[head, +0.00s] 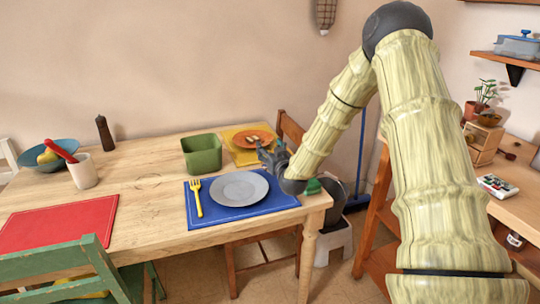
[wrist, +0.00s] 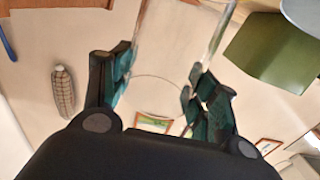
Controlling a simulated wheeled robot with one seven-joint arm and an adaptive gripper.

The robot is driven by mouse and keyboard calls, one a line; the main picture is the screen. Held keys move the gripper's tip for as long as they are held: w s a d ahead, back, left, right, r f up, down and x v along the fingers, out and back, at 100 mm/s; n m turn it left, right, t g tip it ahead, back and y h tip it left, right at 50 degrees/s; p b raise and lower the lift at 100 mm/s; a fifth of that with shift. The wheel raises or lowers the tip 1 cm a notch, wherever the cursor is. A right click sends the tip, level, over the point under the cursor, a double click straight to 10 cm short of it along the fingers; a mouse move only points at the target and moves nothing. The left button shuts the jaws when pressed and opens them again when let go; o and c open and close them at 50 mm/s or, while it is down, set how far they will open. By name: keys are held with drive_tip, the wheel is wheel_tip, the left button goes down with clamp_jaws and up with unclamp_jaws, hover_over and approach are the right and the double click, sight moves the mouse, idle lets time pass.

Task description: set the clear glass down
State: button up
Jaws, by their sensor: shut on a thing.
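My gripper (head: 270,154) is over the right part of the wooden table (head: 140,190), between the grey plate and the orange plate in the head view. In the wrist view my gripper (wrist: 158,100) is shut on the clear glass (wrist: 158,85), with teal finger pads on both sides of it. The glass's round rim or base and straight sides show as thin outlines, and I see the background through it. In the head view I cannot make out the glass. I cannot tell from these frames how high it is above the table.
A grey plate (head: 239,189) lies on a blue mat (head: 250,210) with a yellow fork (head: 196,196). An orange plate (head: 250,140) lies on a yellow mat (head: 238,154). A green tub (head: 202,158) stands left of my gripper. A red mat (head: 62,222) is at the left.

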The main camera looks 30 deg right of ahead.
drive_tip(key=shift+f, duration=1.25)
drive_tip(key=shift+f, duration=0.15)
drive_tip(key=o, duration=1.5)
drive_tip(key=shift+r, duration=0.2)
drive_tip(key=v, duration=1.2)
drive_tip(key=shift+f, duration=0.15)
